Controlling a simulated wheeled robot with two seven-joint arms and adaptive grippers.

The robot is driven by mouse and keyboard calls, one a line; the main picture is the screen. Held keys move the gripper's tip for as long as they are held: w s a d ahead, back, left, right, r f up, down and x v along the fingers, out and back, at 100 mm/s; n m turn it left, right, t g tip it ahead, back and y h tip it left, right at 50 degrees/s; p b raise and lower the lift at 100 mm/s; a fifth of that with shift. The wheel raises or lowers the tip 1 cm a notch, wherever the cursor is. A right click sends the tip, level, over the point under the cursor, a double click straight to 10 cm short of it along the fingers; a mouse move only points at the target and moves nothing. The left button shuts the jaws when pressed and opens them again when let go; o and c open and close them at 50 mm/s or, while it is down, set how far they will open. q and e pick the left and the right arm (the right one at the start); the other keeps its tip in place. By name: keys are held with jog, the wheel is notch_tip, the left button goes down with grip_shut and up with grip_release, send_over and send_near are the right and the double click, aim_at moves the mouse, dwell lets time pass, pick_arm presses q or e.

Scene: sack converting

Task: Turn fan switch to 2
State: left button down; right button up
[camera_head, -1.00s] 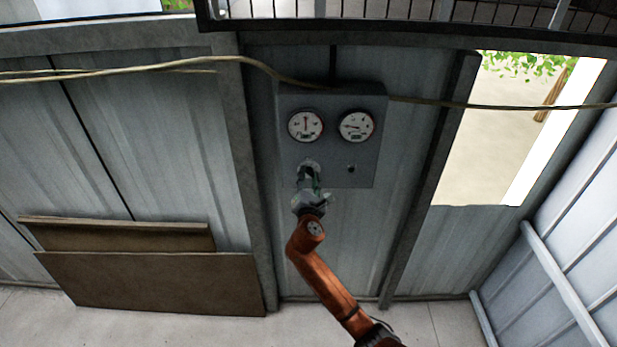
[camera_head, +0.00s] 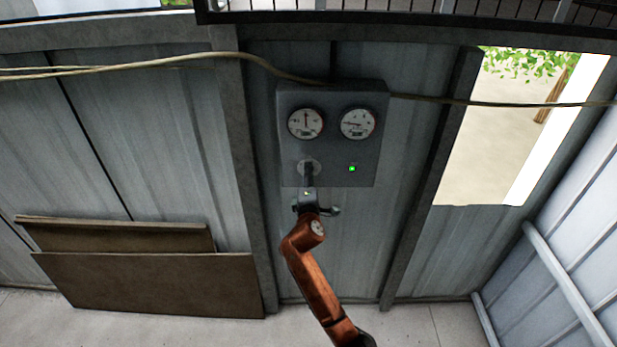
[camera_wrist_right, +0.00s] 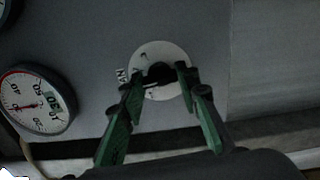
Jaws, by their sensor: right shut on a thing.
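The fan switch (camera_head: 301,166) is a dark knob on a round pale plate, low on the left of the grey control box (camera_head: 335,150). It also shows in the right wrist view, with its pale dial plate (camera_wrist_right: 150,54) carrying small marks that I cannot read clearly. My right gripper (camera_head: 308,177) is at the switch from below, its green fingers (camera_wrist_right: 157,80) on both sides of the black knob and shut on it. The fingers partly hide the knob, so I cannot tell its setting. My left gripper is not in view.
Two round gauges, a left one (camera_head: 305,124) and a right one (camera_head: 358,124), sit above the switch. A lit green lamp (camera_head: 352,169) is right of it. A cable (camera_head: 200,61) crosses the wall. Brown boards (camera_head: 150,285) lean at the lower left.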

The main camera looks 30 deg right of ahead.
jog(key=m+b, duration=0.1)
jog(key=m, duration=0.3)
jog(key=shift+f+m, duration=0.1)
jog(key=shift+m, duration=0.3)
dwell(0.4)
jog(key=o, duration=1.2)
jog(key=shift+s, duration=0.1)
jog(key=v, duration=1.1)
jog(key=shift+s+a, duration=0.3)
jog(key=shift+a, duration=0.05)
